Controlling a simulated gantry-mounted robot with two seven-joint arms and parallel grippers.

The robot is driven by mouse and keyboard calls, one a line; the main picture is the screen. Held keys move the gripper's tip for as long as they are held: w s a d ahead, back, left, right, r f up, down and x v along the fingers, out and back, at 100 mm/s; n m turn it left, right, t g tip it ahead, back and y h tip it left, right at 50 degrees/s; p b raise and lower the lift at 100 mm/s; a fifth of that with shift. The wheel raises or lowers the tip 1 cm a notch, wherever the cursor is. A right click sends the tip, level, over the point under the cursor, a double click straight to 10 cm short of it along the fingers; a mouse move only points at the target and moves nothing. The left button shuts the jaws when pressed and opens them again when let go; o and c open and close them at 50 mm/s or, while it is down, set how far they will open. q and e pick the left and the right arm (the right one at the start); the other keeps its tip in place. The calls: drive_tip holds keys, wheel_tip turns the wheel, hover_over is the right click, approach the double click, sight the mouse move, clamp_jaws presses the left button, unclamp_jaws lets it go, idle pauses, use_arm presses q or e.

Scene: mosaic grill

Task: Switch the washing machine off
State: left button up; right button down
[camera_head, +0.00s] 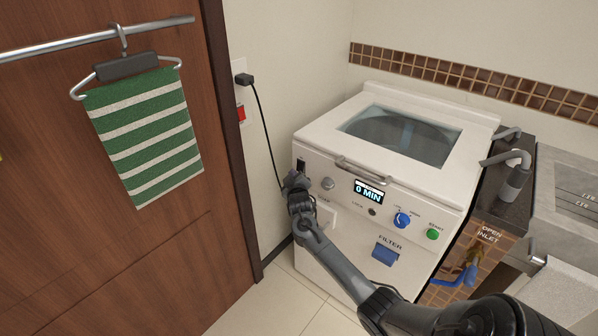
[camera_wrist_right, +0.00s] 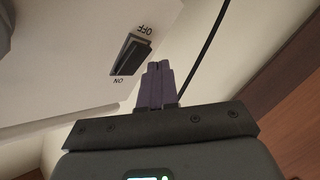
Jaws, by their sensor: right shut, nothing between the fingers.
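The white washing machine (camera_head: 345,243) stands against the wall, its display (camera_head: 369,191) reading "0 MIN". Its dark on/off switch (camera_head: 301,164) is at the upper left of the front panel. In the right wrist view the switch (camera_wrist_right: 130,55) shows large, with upside-down labels OFF and ON at its ends; which way it is set I cannot tell. My right gripper (camera_head: 296,180) is in front of the panel near the switch. Its shut, empty fingers (camera_wrist_right: 157,68) appear just beside the switch; contact is unclear. My left gripper is not in view.
A blue knob (camera_head: 402,219), a green start button (camera_head: 432,234) and a filter latch (camera_head: 385,254) are on the front. A black cord (camera_head: 264,140) hangs from the wall plug beside a red wall switch (camera_head: 241,113). A striped towel (camera_head: 145,135) hangs at left. A sink (camera_head: 575,185) is at right.

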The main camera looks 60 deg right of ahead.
idle(0.8)
drive_tip(key=shift+d, duration=0.15)
drive_tip(key=shift+s+d, duration=0.1)
drive_tip(key=shift+d, duration=0.2)
drive_tip(key=shift+d+f, duration=0.1)
drive_tip(key=shift+d, duration=0.25)
idle(0.6)
drive_tip(key=shift+a+p, duration=0.15)
drive_tip(key=shift+p, duration=0.2)
drive_tip(key=shift+a+p, duration=0.65)
drive_tip(key=shift+a, duration=0.1)
